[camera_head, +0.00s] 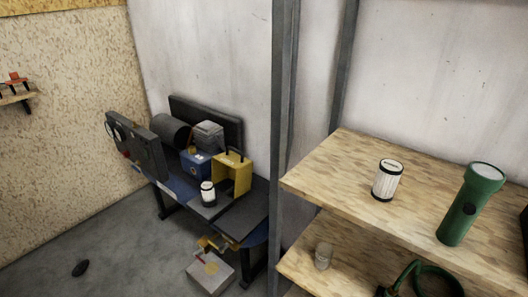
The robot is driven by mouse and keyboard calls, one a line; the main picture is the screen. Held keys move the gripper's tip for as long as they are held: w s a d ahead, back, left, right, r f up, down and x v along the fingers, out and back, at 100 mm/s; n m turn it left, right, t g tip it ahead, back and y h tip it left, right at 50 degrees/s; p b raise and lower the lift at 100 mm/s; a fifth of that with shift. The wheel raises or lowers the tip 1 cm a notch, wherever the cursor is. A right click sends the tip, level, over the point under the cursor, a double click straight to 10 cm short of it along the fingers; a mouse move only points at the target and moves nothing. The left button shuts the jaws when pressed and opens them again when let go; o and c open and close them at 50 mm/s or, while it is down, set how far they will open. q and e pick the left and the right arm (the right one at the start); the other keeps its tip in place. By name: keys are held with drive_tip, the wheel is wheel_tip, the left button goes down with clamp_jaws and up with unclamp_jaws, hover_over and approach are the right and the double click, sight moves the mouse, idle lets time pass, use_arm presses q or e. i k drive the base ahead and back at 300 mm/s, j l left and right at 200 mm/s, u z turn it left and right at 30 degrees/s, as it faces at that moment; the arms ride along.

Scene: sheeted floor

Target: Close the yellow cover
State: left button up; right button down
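The yellow cover (244,177) is on the right part of a dark machine (240,216) against the back wall. It looks like a box-shaped shell standing up, with its hollow side towards the left front and a dark handle at its top. A white cylindrical filter (208,190) with dark ends stands upright just left of and in front of the cover. Whether the filter touches the cover is hard to tell. Neither of my grippers shows in this view.
A wooden shelf (330,165) on grey posts stands at the right, near me. It holds another white filter (386,182) and a green flashlight (470,205); a green cable (432,272) lies below.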

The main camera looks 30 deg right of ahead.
sight(232, 165)
drive_tip(key=i+j+z, duration=0.45)
drive_tip(key=z, duration=0.25)
drive_tip(key=i+j+z, duration=0.1)
drive_tip(key=j, duration=0.2)
drive_tip(key=i+j+z, duration=0.1)
drive_tip(key=j, duration=0.2)
drive_tip(key=i+j+z, duration=0.1)
drive_tip(key=i+j, duration=0.15)
drive_tip(key=j, duration=0.2)
drive_tip(key=i+j, duration=0.15)
drive_tip(key=j, duration=0.25)
drive_tip(key=i+j, duration=0.15)
drive_tip(key=j, duration=0.2)
drive_tip(key=i+j, duration=0.15)
drive_tip(key=j, duration=0.25)
drive_tip(key=i+j, duration=0.15)
drive_tip(key=j, duration=0.2)
drive_tip(key=i+j+z, duration=0.1)
drive_tip(key=j, duration=0.25)
drive_tip(key=i+j, duration=0.15)
drive_tip(key=j, duration=0.25)
drive_tip(key=l, duration=0.35)
drive_tip(key=i+l, duration=0.1)
drive_tip(key=l, duration=0.3)
